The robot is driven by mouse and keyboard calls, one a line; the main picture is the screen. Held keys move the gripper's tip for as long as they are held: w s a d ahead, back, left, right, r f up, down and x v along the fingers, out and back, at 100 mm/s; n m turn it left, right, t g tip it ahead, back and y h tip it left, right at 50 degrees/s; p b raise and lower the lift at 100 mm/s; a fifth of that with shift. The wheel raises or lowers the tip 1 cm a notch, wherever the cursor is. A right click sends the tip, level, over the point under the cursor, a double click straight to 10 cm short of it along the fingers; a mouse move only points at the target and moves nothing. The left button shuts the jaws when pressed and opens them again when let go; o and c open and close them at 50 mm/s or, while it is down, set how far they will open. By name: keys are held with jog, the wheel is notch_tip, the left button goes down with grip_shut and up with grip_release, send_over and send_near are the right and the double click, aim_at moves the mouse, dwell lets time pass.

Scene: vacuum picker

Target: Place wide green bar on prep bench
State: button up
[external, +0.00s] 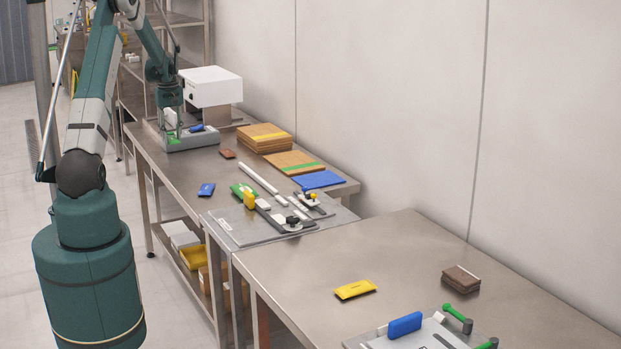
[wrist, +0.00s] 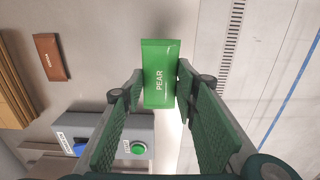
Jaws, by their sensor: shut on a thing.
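My gripper (external: 172,132) is at the far end of the rear steel bench (external: 180,170), over a grey unit (external: 190,141). In the wrist view my gripper (wrist: 158,85) is shut on a wide green bar (wrist: 158,60) marked PEAR, with its far end sticking out past the fingertips. In the external view the held bar cannot be made out clearly. A second steel bench (external: 410,250) stands in the foreground. Which bench is the prep bench is not marked.
The grey unit has a green button (wrist: 138,148). A fixture plate (external: 270,233) holds several parts. A yellow bar (external: 355,289) lies on the foreground bench, with clear steel around it.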

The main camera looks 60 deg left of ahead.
jog(key=w+d+r+m, duration=0.1)
jog(key=w+d+m, duration=0.8)
jog(key=w+d, duration=3.1)
jog(key=w+d+m, duration=0.1)
jog(key=d+m, duration=0.2)
jog(key=d, duration=1.6)
jog(key=w+d+r+m+b, duration=0.1)
jog(key=w+d+m, duration=0.1)
jog(key=d, duration=1.8)
jog(key=w+d+m, duration=0.2)
jog(key=d+m, duration=0.2)
jog(key=d, duration=1.6)
jog(key=shift+d+r, duration=0.15)
jog(key=shift+d, duration=0.1)
